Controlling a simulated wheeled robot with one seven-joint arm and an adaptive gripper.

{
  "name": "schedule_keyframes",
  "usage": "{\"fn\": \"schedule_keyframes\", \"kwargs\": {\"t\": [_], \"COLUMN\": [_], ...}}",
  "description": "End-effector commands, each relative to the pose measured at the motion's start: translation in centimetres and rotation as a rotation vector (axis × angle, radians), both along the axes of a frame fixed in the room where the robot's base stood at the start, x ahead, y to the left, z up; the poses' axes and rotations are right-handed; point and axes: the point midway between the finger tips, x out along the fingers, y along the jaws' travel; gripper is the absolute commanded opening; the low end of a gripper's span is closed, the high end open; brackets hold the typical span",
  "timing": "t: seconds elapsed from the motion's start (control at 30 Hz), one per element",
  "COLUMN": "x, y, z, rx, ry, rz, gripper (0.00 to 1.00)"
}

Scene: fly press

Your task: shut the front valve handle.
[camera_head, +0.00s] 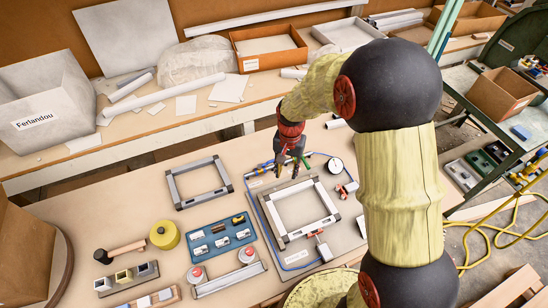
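My gripper (288,168) points down above the back left part of a flat board (262,212) and seems open, with dark fingers apart and nothing seen between them. A grey square frame (275,215) lies on the board. A small fitting with a red part (323,248) sits at the board's front right, below the frame's corner. Another fitting with a red part (341,191) sits farther back, by a round white gauge (335,166). Which is the front valve handle, and how either handle is turned, is too small to tell. My gripper touches neither.
A blue hose (262,222) runs along the board's edge. A second frame (198,182), a blue tray (221,238), a yellow roll (164,234) and a mallet (120,251) lie to the left. My arm covers the table's right side.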

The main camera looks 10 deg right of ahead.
Motion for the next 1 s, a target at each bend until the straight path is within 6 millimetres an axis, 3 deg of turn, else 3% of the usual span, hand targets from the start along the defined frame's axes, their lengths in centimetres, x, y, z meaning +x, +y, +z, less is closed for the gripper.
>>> {"fn": "schedule_keyframes", "kwargs": {"t": [0.1, 0.2, 0.27, 0.43, 0.73, 1.0], "x": [3.1, 6.3, 8.3, 12.8, 13.4, 14.0], "y": [0.4, 0.7, 0.8, 1.0, 1.1, 1.2], "z": [-3.9, -6.0, -6.3, -4.6, -5.0, -8.7], "rx": [0.000, 0.007, 0.018, 0.064, 0.086, 0.086], "ry": [-0.003, -0.040, -0.074, -0.169, -0.180, -0.178], "rz": [-0.164, -0.332, -0.430, -0.672, -0.848, -0.848], "gripper": [0.31, 0.31, 0.31, 0.31, 0.31, 0.31]}}
